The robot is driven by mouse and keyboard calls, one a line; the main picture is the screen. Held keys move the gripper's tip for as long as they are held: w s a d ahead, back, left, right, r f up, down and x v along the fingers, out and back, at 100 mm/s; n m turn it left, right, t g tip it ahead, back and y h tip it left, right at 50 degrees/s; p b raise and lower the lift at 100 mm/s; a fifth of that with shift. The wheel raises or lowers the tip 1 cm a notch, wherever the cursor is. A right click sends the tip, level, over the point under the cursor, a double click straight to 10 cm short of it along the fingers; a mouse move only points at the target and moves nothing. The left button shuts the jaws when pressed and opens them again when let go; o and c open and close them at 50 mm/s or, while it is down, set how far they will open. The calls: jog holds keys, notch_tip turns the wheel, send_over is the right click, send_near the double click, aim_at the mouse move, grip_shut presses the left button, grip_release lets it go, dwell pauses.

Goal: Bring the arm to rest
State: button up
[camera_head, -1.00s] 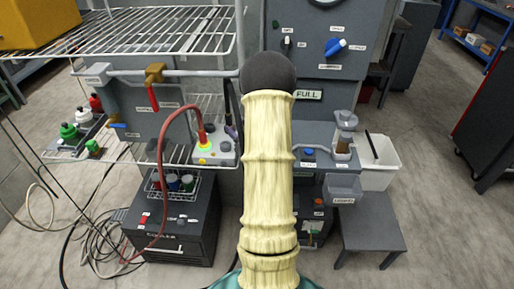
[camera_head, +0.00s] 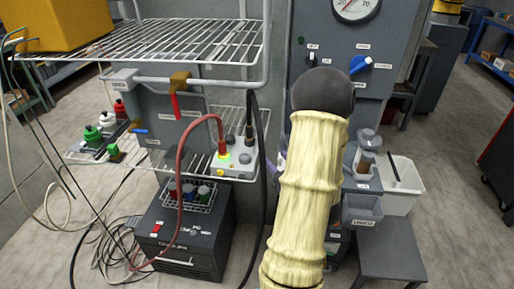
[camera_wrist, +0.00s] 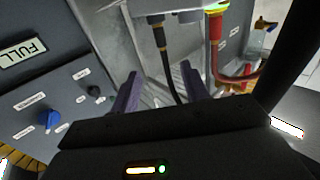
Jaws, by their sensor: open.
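My arm, in a pale ribbed sleeve with a dark rounded joint on top, rises through the middle of the head view, leaning right. My gripper (camera_wrist: 160,84) shows in the wrist view as two purple-grey fingers spread apart, with nothing seen between them. A black cable and the underside of a grey control box (camera_wrist: 180,12) are beyond the fingers. In the head view the arm hides most of the gripper.
A wire rack (camera_head: 185,38) stands at left with the control box (camera_head: 234,160) and a red hose (camera_head: 183,150). A dark cabinet (camera_head: 185,240) is below. A grey panel with a blue knob (camera_head: 360,65) stands behind my arm. A white bin (camera_head: 405,190) and grey stool (camera_head: 390,245) are right.

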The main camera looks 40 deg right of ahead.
jog(key=w+a+g, duration=0.1)
jog(key=w, duration=0.1)
jog(key=w+a+g+p, duration=0.1)
jog(key=a, duration=0.1)
jog(key=w+a+n+g+p, duration=0.1)
jog(key=w, duration=0.1)
jog(key=shift+w+a+r, duration=0.15)
jog(key=shift+w, duration=0.15)
jog(key=a+r+g+y+p, duration=0.2)
jog(key=a+g+p, duration=0.45)
jog(key=a, duration=0.95)
jog(key=s+a+r+n+g+y, duration=0.1)
jog(key=s+a+r+g, duration=0.1)
jog(key=s+a+g, duration=0.3)
jog(key=s+a, duration=0.3)
jog(key=a, duration=0.2)
jog(key=shift+s+r, duration=0.35)
jog(key=shift+a+g, duration=0.1)
jog(key=shift+g, duration=0.15)
